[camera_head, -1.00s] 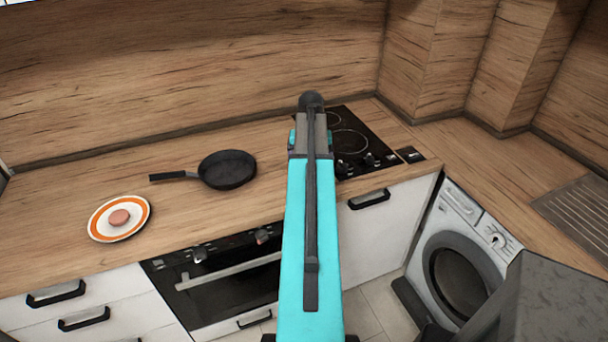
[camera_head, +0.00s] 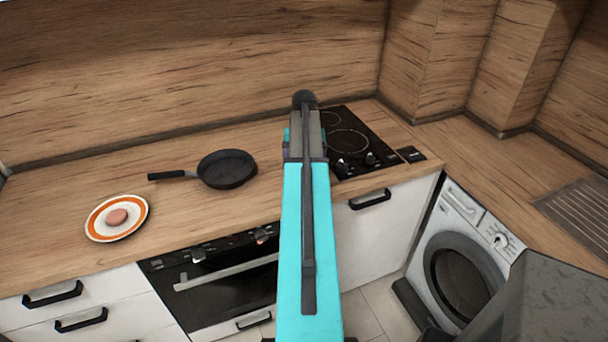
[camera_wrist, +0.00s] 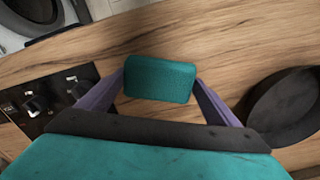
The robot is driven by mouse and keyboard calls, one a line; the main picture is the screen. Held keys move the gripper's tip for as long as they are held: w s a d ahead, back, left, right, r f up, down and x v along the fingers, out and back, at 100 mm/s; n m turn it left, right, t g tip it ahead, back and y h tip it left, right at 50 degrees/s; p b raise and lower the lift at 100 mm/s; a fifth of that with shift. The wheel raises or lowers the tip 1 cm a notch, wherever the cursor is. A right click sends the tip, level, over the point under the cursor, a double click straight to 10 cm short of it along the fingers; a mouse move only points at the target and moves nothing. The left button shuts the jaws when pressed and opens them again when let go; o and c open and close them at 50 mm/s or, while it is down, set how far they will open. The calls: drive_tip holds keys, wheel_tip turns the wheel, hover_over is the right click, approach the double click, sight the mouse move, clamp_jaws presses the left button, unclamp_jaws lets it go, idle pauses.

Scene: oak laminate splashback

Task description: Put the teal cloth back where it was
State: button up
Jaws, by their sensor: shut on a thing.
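The teal cloth (camera_wrist: 160,80) shows in the wrist view as a small, folded-looking block. My gripper (camera_wrist: 160,86) is shut on it, with a purple finger on each side. The wooden counter lies behind the cloth; I cannot tell whether the cloth touches it. In the head view my arm reaches over the counter, its far end between the frying pan and the hob.
A black frying pan (camera_head: 227,169) lies left of my arm, and a black hob (camera_head: 352,143) with knobs is to the right. An orange-rimmed plate (camera_head: 117,218) holds a pinkish round thing (camera_head: 116,217). Counter (camera_head: 190,225) between plate and pan is clear. A wooden splashback (camera_head: 190,70) stands behind.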

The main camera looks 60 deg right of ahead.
drive_tip(key=shift+f+b, duration=0.5)
drive_tip(key=shift+f, duration=0.65)
drive_tip(key=o, duration=0.9)
drive_tip(key=shift+f, duration=0.1)
drive_tip(key=shift+r+p, duration=3.7)
drive_tip(key=shift+r, duration=2.45)
drive_tip(key=shift+a, duration=0.1)
